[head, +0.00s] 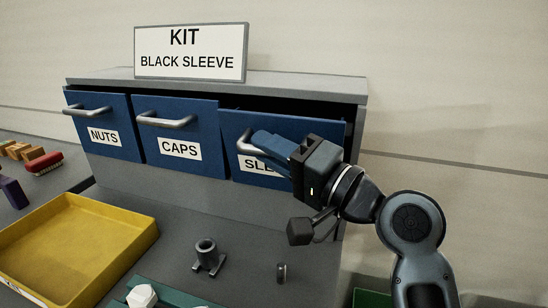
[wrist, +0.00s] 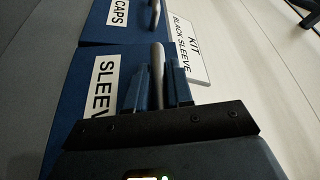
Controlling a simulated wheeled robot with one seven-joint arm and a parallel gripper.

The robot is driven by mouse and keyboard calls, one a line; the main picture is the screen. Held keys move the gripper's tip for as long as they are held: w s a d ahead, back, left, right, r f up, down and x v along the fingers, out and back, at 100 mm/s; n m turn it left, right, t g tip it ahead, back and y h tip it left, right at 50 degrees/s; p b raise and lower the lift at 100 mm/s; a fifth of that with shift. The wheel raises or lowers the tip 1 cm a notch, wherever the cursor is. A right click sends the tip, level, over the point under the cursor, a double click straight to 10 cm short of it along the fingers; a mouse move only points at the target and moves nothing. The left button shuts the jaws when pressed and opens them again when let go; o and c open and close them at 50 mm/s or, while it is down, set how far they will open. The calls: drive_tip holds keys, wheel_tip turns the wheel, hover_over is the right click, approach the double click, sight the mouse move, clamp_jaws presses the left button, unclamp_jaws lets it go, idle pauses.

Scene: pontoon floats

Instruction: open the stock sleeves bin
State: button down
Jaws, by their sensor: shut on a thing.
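The sleeves bin (head: 232,125) is the right one of three blue bins in a grey cabinet. Its label, partly hidden by my gripper, reads "SLE" in the head view and "SLEEV" in the wrist view (wrist: 103,85). A dark gap shows above its front, which appears to stand slightly forward of the caps bin. My gripper (head: 258,143) is shut on the bin's grey bar handle (head: 243,146). In the wrist view the handle (wrist: 158,55) passes between the two blue fingers of my gripper (wrist: 158,78).
The caps bin (head: 190,125) and nuts bin (head: 88,118) are to the left. A "KIT BLACK SLEEVE" sign (head: 190,52) stands on top. Below are a yellow tray (head: 140,232), a grey fixture (head: 207,257) and a small dark ring (head: 282,272).

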drive_tip(key=s+a+f+n+g+y+b, duration=0.1)
drive_tip(key=f+n+b, duration=0.5)
drive_tip(key=b, duration=0.8)
drive_tip(key=s+a+n+y, duration=0.1)
drive_tip(key=s+y, duration=0.1)
drive_tip(key=s, duration=0.1)
drive_tip(key=shift+s+b, duration=0.35)
drive_tip(key=shift+s+n, duration=0.1)
drive_tip(key=shift+n, duration=0.3)
drive_tip(key=c, duration=1.1)
unclamp_jaws()
drive_tip(key=shift+r, duration=0.1)
